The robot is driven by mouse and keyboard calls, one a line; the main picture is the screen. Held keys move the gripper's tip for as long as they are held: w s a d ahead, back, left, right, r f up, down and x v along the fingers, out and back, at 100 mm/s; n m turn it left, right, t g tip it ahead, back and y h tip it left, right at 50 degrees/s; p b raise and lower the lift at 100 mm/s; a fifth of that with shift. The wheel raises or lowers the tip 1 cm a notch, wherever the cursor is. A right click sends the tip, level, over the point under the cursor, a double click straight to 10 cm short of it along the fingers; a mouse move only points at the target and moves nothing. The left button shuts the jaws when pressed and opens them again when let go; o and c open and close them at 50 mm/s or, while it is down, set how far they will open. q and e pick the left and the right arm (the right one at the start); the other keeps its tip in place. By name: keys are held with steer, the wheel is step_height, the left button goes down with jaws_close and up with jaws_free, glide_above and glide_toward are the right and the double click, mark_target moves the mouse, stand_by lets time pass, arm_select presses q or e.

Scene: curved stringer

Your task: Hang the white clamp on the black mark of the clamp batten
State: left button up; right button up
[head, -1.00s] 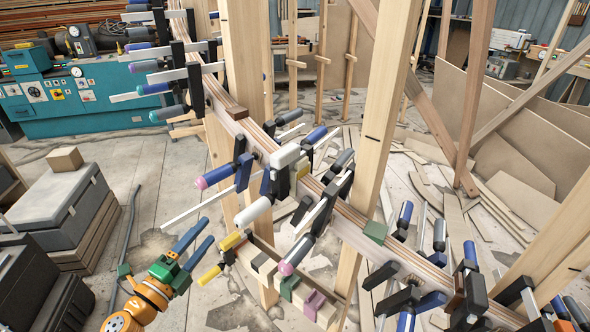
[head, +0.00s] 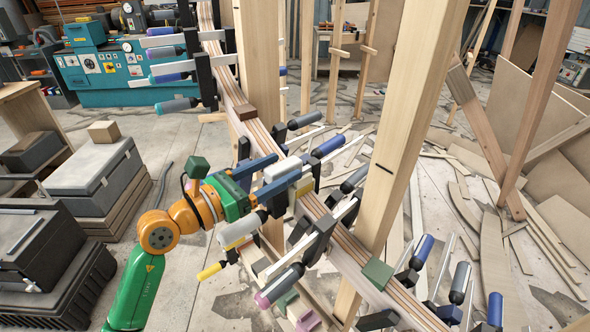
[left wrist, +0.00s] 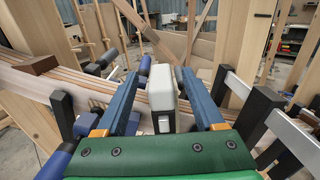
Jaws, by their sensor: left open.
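The white clamp sits on the curved laminated stringer (head: 265,125). Its white head (head: 283,168) and white handle (head: 240,229) show in the head view. My left gripper (head: 284,174) is at the clamp's head, open, with its blue fingers on either side. In the left wrist view the white clamp (left wrist: 162,98) stands between the two open fingers (left wrist: 158,73); contact cannot be told. My right gripper is not in view.
Several blue, black and pink-ended clamps crowd the stringer on both sides of the white one. A wooden post (head: 407,130) with a dark line stands just right. A green block (head: 377,274) and a brown block (head: 245,112) sit on the stringer. Grey cases (head: 90,175) stand left.

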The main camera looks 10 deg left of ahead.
mark_target(291, 166)
arm_select(q)
steer(key=x, duration=0.3)
steer(key=shift+w+d+f, duration=0.1)
steer(key=shift+d+f, duration=0.1)
steer(key=shift+f, duration=0.1)
steer(key=shift+s+a+r, duration=0.1)
steer(key=shift+s+a, duration=0.15)
steer(key=shift+s, duration=0.05)
steer(key=c, duration=0.8)
jaws_close()
steer(key=shift+w, duration=0.1)
